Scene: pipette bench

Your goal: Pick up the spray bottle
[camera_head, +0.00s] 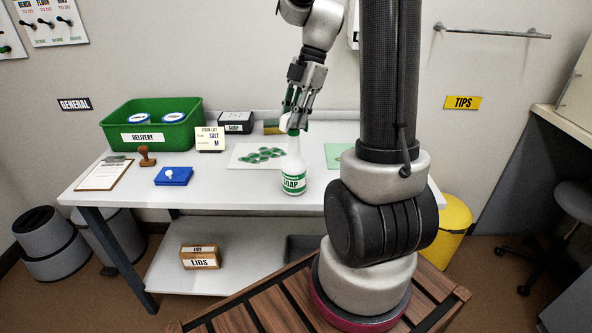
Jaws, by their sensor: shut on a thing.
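The spray bottle (294,170) is white with a green label reading SOAP and a green and white spray head. It is upright over the front part of the white table (230,193). My gripper (296,120) points down from above and is shut on the bottle's head. The fingers hide part of the spray head. I cannot tell for sure whether the bottle's base touches the table.
A green DELIVERY bin (152,137), a clipboard (104,174), a stamp (147,157) and a blue box (173,177) are on the left. A sheet with green pieces (260,154) lies just behind the bottle. A LIDS box (200,257) sits on the lower shelf.

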